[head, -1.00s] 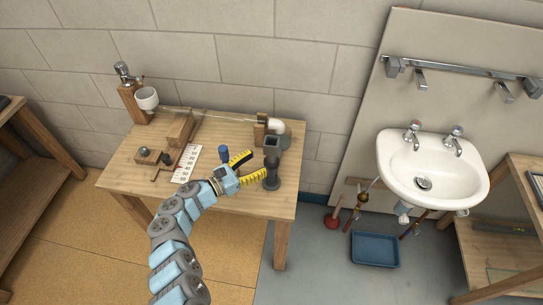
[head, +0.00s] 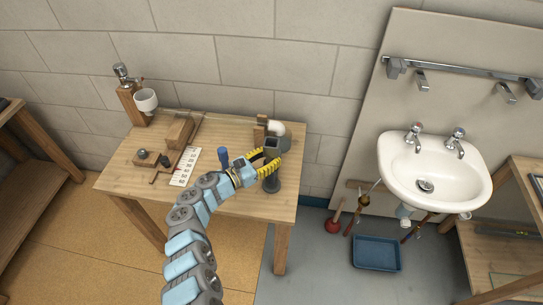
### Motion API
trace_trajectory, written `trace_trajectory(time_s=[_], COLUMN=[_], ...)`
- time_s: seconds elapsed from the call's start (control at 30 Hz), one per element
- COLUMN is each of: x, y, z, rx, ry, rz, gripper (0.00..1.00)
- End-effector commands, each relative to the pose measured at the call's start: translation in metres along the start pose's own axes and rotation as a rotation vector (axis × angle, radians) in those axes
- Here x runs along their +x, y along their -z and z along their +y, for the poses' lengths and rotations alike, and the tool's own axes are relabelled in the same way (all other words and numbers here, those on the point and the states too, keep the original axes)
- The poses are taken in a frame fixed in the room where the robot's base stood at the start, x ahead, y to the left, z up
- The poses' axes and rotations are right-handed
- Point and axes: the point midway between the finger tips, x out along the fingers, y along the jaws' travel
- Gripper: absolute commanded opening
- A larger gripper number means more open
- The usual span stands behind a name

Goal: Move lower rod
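My gripper (head: 270,157) has two yellow fingers. They are spread apart at the dark grey fitting near the right end of the wooden bench (head: 228,200). The fitting has a square-looking open top (head: 271,143) and a round foot (head: 271,184). The fingers overlap its middle in this view; I cannot tell whether they touch it. No part is clearly recognisable as the lower rod. A thin copper-coloured piece (head: 160,174) lies at the bench's left, beside a white marked strip (head: 185,167).
A blue-topped piece (head: 223,154) stands just left of my gripper. A white pipe elbow (head: 280,128) is behind the fitting. A wooden block (head: 180,132) and a white cup (head: 146,100) are at the back left. A sink (head: 433,170) hangs to the right.

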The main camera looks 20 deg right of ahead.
Motion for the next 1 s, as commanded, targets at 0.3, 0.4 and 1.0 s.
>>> trace_trajectory(time_s=[0.3, 0.4, 1.0], x=[0.000, 0.000, 0.000], y=[-0.007, -0.016, -0.081], z=[0.000, 0.000, 0.000], rx=[0.000, 0.001, 0.001], ry=[0.000, 0.001, 0.001], rz=[-0.001, -0.002, -0.005], gripper=[0.00, 0.00, 0.00])
